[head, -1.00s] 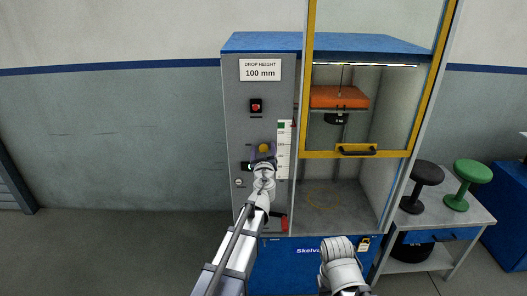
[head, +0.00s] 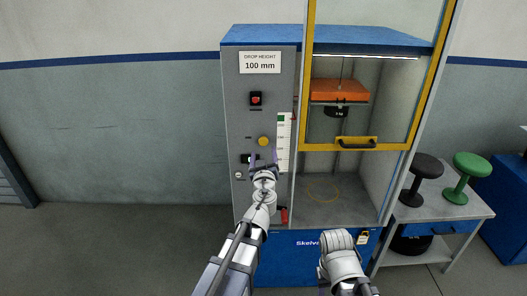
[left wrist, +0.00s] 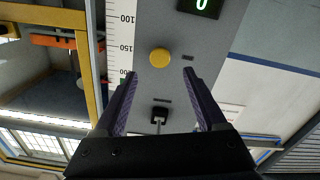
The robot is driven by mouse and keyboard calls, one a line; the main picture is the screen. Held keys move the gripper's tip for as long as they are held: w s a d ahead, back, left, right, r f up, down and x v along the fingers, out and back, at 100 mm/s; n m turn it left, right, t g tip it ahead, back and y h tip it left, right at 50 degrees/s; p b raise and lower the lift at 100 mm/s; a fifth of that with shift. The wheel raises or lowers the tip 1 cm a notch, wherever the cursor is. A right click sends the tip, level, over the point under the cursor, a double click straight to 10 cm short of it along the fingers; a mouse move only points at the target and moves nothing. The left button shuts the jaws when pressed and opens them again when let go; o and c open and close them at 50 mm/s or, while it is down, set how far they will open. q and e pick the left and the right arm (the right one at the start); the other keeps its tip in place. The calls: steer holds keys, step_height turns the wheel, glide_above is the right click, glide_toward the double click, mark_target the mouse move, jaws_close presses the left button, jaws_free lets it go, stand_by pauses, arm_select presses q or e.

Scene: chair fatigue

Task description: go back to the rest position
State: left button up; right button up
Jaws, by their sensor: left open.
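My left gripper (head: 263,162) is open and empty in front of the grey control panel (head: 265,120), just below the yellow button (head: 263,141) in the head view. In the left wrist view the yellow button (left wrist: 160,57) stands out beyond and between the two dark finger tips (left wrist: 160,72), and nothing is between the fingers. My right arm (head: 340,258) shows at the bottom of the head view, but its gripper is not seen.
The test machine has a yellow-framed guard (head: 357,143) with its handle above an open lower bay. An orange weight (head: 340,90) hangs inside. A black stool (head: 421,175) and a green stool (head: 465,175) stand on a side table (head: 450,215). Floor at left is clear.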

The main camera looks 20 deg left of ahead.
arm_select(q)
steer(key=s+d+f+m+g, duration=0.2)
steer(key=s+d+f+g, duration=0.2)
steer(key=s+f+g, duration=0.85)
steer(key=s+d+f+m+g+h, duration=0.2)
steer(key=s+d+f+m, duration=0.2)
steer(key=s, duration=0.5)
steer(key=s+d+f+m+g+h, duration=0.1)
steer(key=s+d+f+m+g, duration=0.2)
steer(key=s+d, duration=0.4)
steer(key=shift+s+f+m+h, duration=0.4)
steer(key=shift+s+f+m, duration=0.1)
steer(key=shift+s+f, duration=0.4)
